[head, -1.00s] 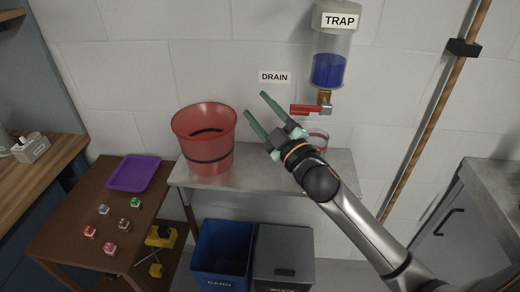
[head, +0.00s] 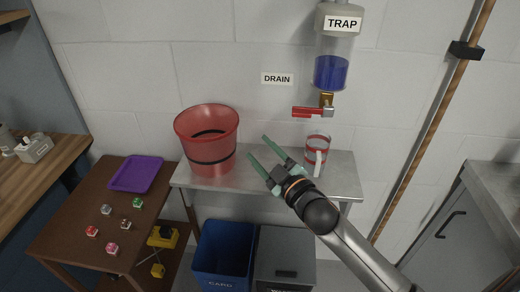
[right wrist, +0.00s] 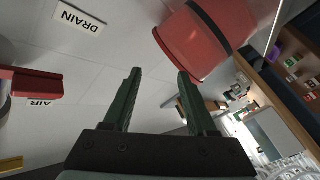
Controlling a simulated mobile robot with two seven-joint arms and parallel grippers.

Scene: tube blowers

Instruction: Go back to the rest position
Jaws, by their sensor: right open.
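My right gripper (head: 266,155) is open and empty in the head view. It hangs in front of the metal shelf, between the red bucket (head: 207,150) and the striped mug (head: 318,150). Its two green fingers also show apart in the right wrist view (right wrist: 158,95), with nothing between them. The mug stands upright on the shelf below the red valve handle (head: 308,112) of the trap (head: 331,72), which holds blue liquid. My left gripper is not in view.
The metal shelf (head: 343,183) carries the bucket and mug. A blue bin (head: 222,250) and a grey bin (head: 286,245) stand below it. A brown table (head: 75,225) at left holds a purple tray (head: 137,174) and several small cubes. A vertical pipe (head: 435,128) runs at right.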

